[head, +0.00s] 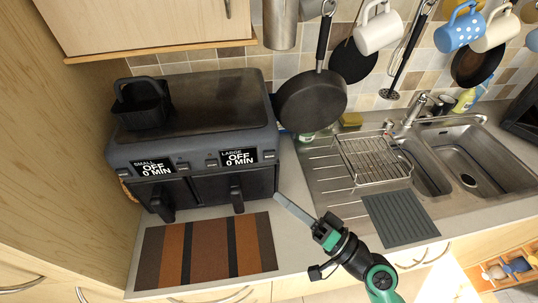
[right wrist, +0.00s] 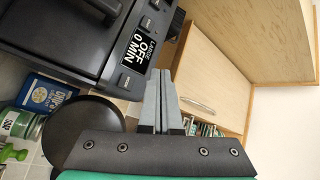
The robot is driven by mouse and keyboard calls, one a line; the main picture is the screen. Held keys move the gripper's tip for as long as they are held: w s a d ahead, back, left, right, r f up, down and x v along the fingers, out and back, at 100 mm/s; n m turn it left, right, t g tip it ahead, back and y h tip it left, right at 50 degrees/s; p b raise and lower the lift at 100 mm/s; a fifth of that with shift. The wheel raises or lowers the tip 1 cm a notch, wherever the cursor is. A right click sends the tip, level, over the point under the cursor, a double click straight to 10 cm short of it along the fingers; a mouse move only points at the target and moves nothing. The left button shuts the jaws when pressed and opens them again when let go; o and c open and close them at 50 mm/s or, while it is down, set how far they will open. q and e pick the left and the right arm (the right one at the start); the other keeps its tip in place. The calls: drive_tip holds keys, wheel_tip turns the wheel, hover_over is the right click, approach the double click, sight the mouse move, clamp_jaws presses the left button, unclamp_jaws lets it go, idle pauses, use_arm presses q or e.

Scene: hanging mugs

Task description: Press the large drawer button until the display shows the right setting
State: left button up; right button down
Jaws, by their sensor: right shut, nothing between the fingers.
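A dark two-drawer air fryer (head: 215,100) stands on the counter at the left. Its large drawer display (head: 238,158) reads "LARGE OFF 0 MIN", and its small drawer display (head: 153,168) reads "SMALL OFF 0 MIN". A small button (head: 268,154) sits to the right of the large display, and another (head: 211,162) to its left. In the right wrist view the large display (right wrist: 139,47) has a button (right wrist: 126,82) below it in the picture. My right gripper (head: 279,198) is shut and empty, in front of the fryer's right side, apart from the buttons. My left gripper is out of view.
A striped mat (head: 207,250) lies in front of the fryer. A black basket (head: 141,105) sits on its top. A sink (head: 470,155) with a wire rack (head: 375,158) is at the right. Pans and mugs hang behind, including a black pan (head: 311,101) close to the fryer.

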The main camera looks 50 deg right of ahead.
sight(264, 155)
drive_tip(key=w+d, duration=0.5)
drive_tip(key=w, duration=0.2)
drive_tip(key=shift+d+b, duration=0.15)
drive_tip(key=shift+b, duration=0.3)
drive_tip(key=shift+w, duration=0.15)
idle(1.7)
drive_tip(key=shift+w+d, duration=0.25)
drive_tip(key=shift+w+d+b, duration=0.2)
drive_tip(key=shift+w+b, duration=0.1)
drive_tip(key=shift+b, duration=0.1)
idle(0.5)
idle(0.3)
drive_tip(key=shift+s+a, duration=0.45)
drive_tip(key=shift+s, duration=0.2)
drive_tip(key=shift+s+a, duration=0.1)
